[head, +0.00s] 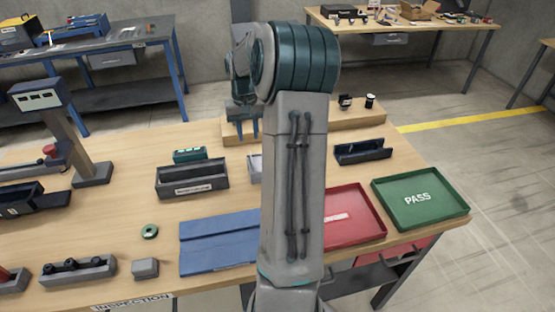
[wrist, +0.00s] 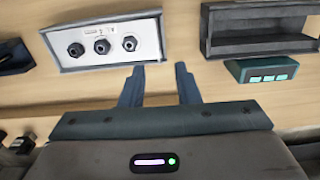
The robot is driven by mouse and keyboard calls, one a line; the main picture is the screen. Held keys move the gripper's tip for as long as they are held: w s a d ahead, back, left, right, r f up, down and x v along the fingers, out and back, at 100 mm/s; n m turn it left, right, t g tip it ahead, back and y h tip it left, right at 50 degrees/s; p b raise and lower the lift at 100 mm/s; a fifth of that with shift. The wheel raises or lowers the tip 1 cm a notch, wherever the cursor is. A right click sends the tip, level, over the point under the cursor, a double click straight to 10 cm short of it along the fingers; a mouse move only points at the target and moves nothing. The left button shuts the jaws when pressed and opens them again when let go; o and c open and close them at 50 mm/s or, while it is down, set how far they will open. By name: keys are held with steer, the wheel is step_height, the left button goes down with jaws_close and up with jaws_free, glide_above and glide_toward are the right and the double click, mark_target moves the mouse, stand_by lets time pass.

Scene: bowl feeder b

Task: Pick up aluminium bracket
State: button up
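I cannot pick out the aluminium bracket with certainty in either view. My gripper (head: 247,128) hangs near the long wooden block at the back of the bench, left of my arm in the head view. In the wrist view my gripper (wrist: 160,84) has its two dark fingers apart, with only bare wood between them. Just beyond the fingertips is a light grey holder (wrist: 148,48) with three dark round fittings. In the head view my arm hides most of this holder (head: 255,172) and the middle of the bench.
A dark labelled tray (head: 192,182) and a small green box (head: 190,155) stand left of my arm. A blue mat (head: 215,240), red tray (head: 362,236), green PASS tray (head: 440,211) and dark bin (head: 362,153) lie around. A small grey block (head: 145,268) sits front left.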

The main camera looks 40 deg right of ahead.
steer(key=shift+s+d+f+p, duration=0.1)
steer(key=shift+f+p, duration=0.95)
steer(key=shift+f, duration=3.85)
jaws_close()
